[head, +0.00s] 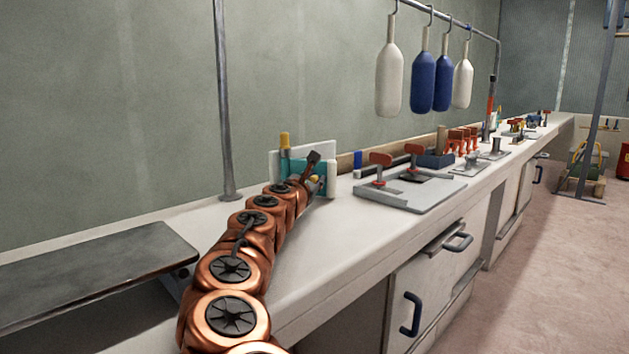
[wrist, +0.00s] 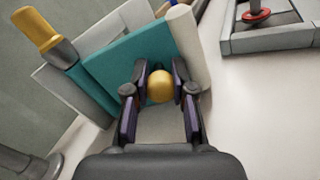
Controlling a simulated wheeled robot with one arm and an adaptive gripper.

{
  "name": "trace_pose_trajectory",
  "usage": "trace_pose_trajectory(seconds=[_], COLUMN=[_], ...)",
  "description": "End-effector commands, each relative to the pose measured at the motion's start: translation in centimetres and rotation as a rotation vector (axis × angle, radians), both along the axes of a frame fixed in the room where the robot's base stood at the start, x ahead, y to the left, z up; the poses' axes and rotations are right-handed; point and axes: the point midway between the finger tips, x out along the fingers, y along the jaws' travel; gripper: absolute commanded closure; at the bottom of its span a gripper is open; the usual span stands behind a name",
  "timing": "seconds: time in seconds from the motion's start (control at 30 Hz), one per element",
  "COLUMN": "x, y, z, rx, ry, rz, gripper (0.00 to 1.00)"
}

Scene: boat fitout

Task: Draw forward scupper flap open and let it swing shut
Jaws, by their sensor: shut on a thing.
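The scupper flap (wrist: 115,65) is a teal panel in front of a pale backing plate (wrist: 70,95). A round yellow knob (wrist: 160,88) stands out from its face. My gripper (wrist: 160,84) is shut on this knob, with one dark finger on each side. In the head view, the teal flap (head: 299,166) stands on the bench against the pale plate (head: 318,155), partly hidden by my arm and gripper (head: 318,184). A white cylinder (wrist: 187,48) runs along the flap's right side in the wrist view. How far the flap stands open I cannot tell.
A yellow-topped post (head: 285,141) rises beside the flap. A grey tray with red-handled clamps (head: 405,192) lies to its right on the long bench (head: 300,290). A vertical pole (head: 224,100) stands left. White and blue fenders (head: 422,82) hang above.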

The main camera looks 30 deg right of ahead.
Motion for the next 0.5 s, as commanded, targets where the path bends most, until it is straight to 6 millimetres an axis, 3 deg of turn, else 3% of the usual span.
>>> trace_pose_trajectory(seconds=[0.13, 0.17, 0.4, 0.5], x=[0.03, 0.04, 0.06, 0.06], y=[0.07, 0.08, 0.14, 0.15], z=[0.08, 0.08, 0.05, 0.03], rx=[-0.001, -0.001, -0.001, 0.000], ry=[0.000, 0.000, 0.000, 0.000], rz=[0.002, 0.002, 0.002, 0.002], gripper=[1.00, 0.73, 0.49, 0.49])
